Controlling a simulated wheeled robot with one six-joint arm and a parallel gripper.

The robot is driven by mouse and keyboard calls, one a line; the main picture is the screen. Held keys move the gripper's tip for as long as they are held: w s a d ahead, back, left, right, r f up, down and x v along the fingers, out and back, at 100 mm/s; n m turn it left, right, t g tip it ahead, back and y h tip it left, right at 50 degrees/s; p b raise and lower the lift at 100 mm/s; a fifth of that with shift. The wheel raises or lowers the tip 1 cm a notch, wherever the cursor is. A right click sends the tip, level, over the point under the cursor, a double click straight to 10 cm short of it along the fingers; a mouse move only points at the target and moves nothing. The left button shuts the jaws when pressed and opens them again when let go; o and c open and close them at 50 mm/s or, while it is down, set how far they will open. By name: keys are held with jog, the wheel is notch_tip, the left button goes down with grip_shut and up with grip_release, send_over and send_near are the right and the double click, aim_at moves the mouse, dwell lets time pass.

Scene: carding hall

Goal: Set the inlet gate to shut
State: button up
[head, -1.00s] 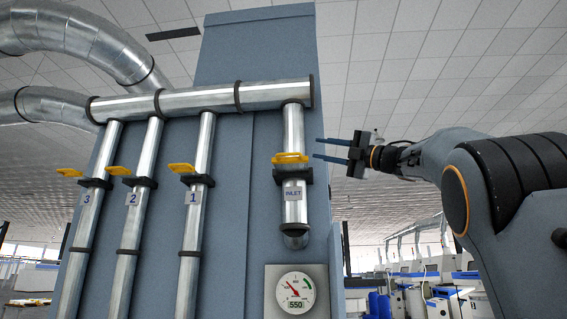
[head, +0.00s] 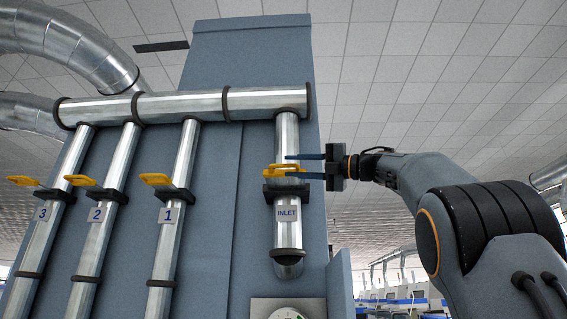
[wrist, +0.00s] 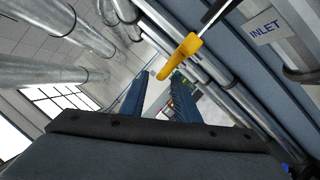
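The inlet gate's yellow handle (head: 283,170) sits in a black clamp (head: 286,191) on the vertical metal pipe, above the INLET label (head: 287,212). In the head view the handle appears roughly level and to point outward. My gripper (head: 288,167) is open, its two blue fingers reaching in from the right, overlapping the handle in the picture. In the wrist view the yellow handle's end (wrist: 180,56) shows just ahead of the fingertips (wrist: 160,77), near the right finger. Nothing is held. I cannot tell whether they touch.
Three similar pipes with yellow handles stand left: gate 1 (head: 158,180), gate 2 (head: 81,181) and gate 3 (head: 24,181). A horizontal duct (head: 180,105) crosses above. A gauge (head: 288,313) is partly cut off below.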

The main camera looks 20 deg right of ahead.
aim_at(289, 166)
jog(key=shift+p+x, duration=0.75)
jog(key=shift+x, duration=1.2)
jog(key=shift+c, duration=0.5)
grip_shut()
